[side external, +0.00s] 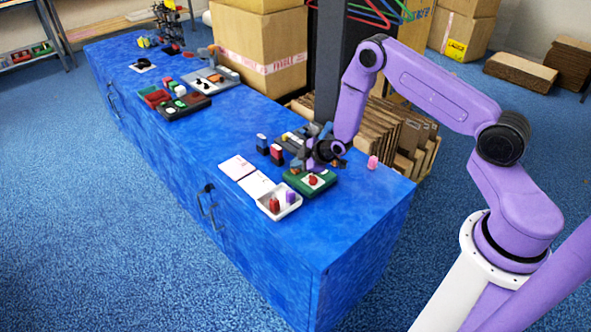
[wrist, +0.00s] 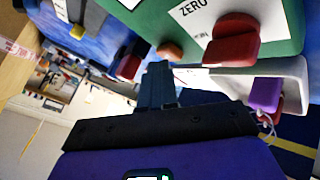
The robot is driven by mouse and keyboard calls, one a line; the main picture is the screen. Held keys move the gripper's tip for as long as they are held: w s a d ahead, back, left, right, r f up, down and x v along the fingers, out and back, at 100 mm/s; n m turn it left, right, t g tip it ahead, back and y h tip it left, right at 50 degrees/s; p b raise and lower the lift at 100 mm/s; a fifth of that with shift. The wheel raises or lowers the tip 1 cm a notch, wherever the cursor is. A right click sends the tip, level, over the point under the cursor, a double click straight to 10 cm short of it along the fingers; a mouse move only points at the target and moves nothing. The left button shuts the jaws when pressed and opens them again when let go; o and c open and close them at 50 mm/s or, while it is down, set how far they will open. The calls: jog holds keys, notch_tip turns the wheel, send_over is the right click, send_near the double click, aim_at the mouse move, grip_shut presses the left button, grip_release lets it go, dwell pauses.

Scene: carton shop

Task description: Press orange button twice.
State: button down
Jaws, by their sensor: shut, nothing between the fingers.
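A green box (side external: 327,187) sits near the right end of the blue bench, under my gripper (side external: 308,166). It fills the top of the wrist view (wrist: 285,43). An orange button (wrist: 170,50) shows at the box's edge, just beyond the fingertips in the wrist view. Whether the fingertips touch it I cannot tell. A larger red button (wrist: 232,40) stands beside it on a white label reading ZERO; it also shows in the side view (side external: 312,180). My gripper (wrist: 158,67) is shut and empty. In the side view the orange button is not distinguishable.
A white tray (side external: 292,209) with a red and a purple block stands in front of the green box. White cards (side external: 237,167) lie to its left, dark blocks (side external: 277,153) behind them. A pink object (side external: 373,162) stands to the right.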

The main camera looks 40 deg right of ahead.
aim_at(298, 171)
jog(key=shift+r, duration=0.65)
jog(key=shift+r, duration=2.5)
jog(key=s+a+r+g, duration=0.5)
jog(key=s+a+r, duration=0.9)
jog(key=s, duration=0.3)
jog(key=s+d+r+g, duration=0.2)
jog(key=s+d+r, duration=0.1)
jog(key=s, duration=0.9)
jog(key=s+d+r+n+g+h, duration=0.1)
jog(key=s+r, duration=0.4)
jog(key=s, duration=0.7)
jog(key=shift+s+d+g, duration=0.2)
jog(key=shift+d+g, duration=0.2)
jog(key=shift+d, duration=0.5)
